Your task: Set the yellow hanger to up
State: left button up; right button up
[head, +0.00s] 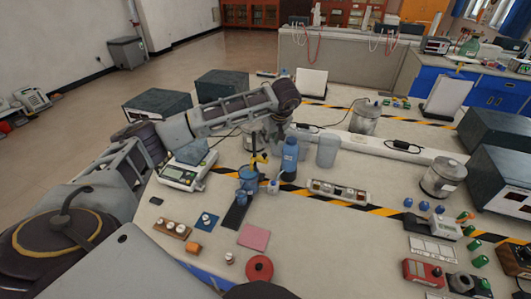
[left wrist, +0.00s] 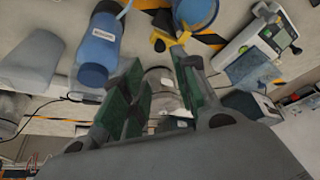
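The yellow hanger (head: 259,158) is a small yellow piece above a blue stand (head: 248,178) near the middle of the table. In the left wrist view the yellow hanger (left wrist: 164,40) shows near the fingertips, beside the round blue part (left wrist: 197,12). My left gripper (head: 264,146) reaches down from above, close by the hanger. In the left wrist view the left gripper (left wrist: 160,62) has its green-padded fingers apart, with no object seen held between them. I cannot tell whether a finger touches the hanger. My right gripper is not in view.
A blue bottle (head: 289,158) and a grey beaker (head: 327,152) stand just right of the hanger. A white scale (head: 185,171) stands to the left. Metal pots (head: 365,117) stand farther back. Small blocks, a pink pad (head: 254,237) and a red disc (head: 260,268) lie in front.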

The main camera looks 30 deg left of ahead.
aim_at(265, 154)
pick_arm(q)
jog(key=p+x, duration=0.1)
jog(key=x, duration=0.8)
jog(key=shift+w+a+f, duration=0.15)
jog(key=shift+a+f, duration=0.05)
jog(key=shift+f, duration=0.15)
jog(key=shift+p+x, duration=0.35)
jog(key=shift+x, duration=0.5)
jog(key=shift+c, duration=0.3)
grip_shut()
